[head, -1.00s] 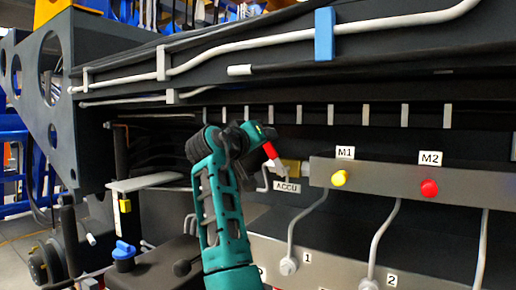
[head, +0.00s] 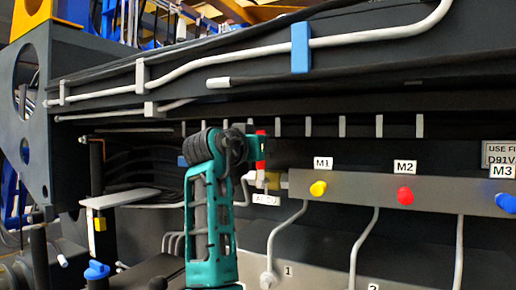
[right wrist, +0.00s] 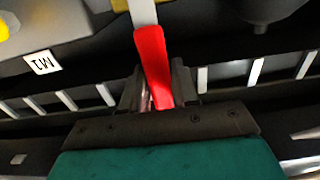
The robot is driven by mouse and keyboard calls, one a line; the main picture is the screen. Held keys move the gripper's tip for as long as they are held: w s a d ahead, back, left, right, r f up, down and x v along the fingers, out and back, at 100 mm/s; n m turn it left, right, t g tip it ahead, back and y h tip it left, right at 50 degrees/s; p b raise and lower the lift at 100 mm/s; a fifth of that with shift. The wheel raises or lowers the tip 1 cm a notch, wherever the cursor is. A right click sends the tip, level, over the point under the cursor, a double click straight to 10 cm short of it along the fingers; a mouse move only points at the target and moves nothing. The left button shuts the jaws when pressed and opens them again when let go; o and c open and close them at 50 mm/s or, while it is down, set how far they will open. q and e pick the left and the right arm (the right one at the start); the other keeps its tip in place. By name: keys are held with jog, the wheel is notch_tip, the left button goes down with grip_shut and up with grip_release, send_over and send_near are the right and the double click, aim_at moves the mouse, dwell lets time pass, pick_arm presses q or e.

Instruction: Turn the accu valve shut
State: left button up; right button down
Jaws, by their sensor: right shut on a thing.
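The accu valve's red handle (head: 261,152) stands nearly upright above the brass valve body (head: 272,180), left of the grey manifold. The ACCU label (head: 266,200) sits just below, partly covered by a pipe. My right gripper (head: 254,150) comes from the left on a teal arm and is at the handle's upper part. In the right wrist view the red handle (right wrist: 153,62) runs down between the two dark fingers of my right gripper (right wrist: 157,88), which is shut on it. The handle's pale metal base (right wrist: 143,12) shows at the top. My left gripper is not in view.
The grey manifold (head: 375,192) with a yellow M1 cap (head: 318,188), red M2 cap (head: 405,195) and blue M3 cap (head: 506,202) lies right of the valve. A long grey pipe (head: 380,32) runs above. A blue cap (head: 96,270) is at lower left.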

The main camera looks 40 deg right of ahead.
dwell(0.4)
jog(key=c, duration=0.9)
grip_release()
jog(key=shift+c, duration=0.2)
jog(key=b+v, duration=0.1)
jog(key=v, duration=1.2)
jog(key=shift+b, duration=0.3)
jog(key=shift+d, duration=0.1)
